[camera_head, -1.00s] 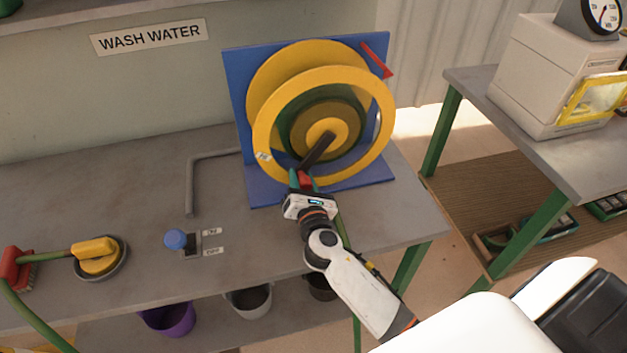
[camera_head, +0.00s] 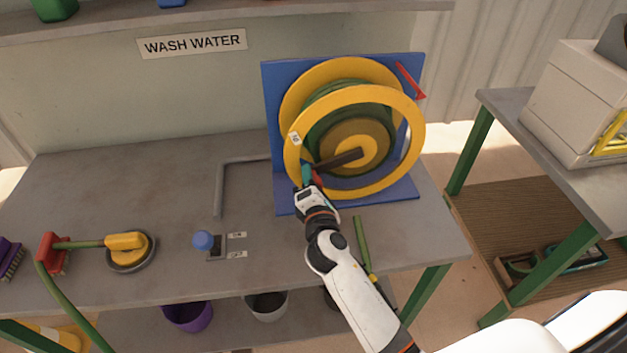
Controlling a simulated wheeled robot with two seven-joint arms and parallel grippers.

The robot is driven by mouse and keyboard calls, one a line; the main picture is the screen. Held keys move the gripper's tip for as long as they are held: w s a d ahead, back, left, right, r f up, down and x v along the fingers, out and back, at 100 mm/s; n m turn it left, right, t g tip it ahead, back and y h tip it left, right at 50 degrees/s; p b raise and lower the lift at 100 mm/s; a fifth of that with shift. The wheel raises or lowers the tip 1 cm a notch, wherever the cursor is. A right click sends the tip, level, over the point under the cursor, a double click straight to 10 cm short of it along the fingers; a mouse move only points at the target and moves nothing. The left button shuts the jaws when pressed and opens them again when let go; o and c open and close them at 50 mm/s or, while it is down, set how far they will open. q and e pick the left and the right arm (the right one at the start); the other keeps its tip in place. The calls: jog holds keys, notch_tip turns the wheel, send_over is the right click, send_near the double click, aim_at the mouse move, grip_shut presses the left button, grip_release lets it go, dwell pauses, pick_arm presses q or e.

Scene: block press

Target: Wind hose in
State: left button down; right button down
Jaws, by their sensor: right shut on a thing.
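The hose reel (camera_head: 408,128) has yellow discs and stands on a blue backed stand at the back right of the bench. Green hose (camera_head: 330,95) is wound on its drum. A stretch of green hose (camera_head: 361,240) also lies at the bench front, right of my right gripper. The dark crank arm (camera_head: 338,160) points left and slightly down from the hub. My right gripper (camera_head: 311,177) is shut on the crank handle at the crank's outer end; the fingers mostly hide the handle. My left gripper is not in view.
A blue knob (camera_head: 203,240) stands beside ON/OFF labels. A bent grey pipe (camera_head: 220,188) lies behind it. Buckets (camera_head: 188,315) are below.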

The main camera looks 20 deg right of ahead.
dwell(0.3)
jog(key=c, duration=1)
grip_release()
jog(key=shift+s+a, duration=0.1)
jog(key=shift+s, duration=0.35)
jog(key=b+v, duration=0.2)
jog(key=v, duration=0.9)
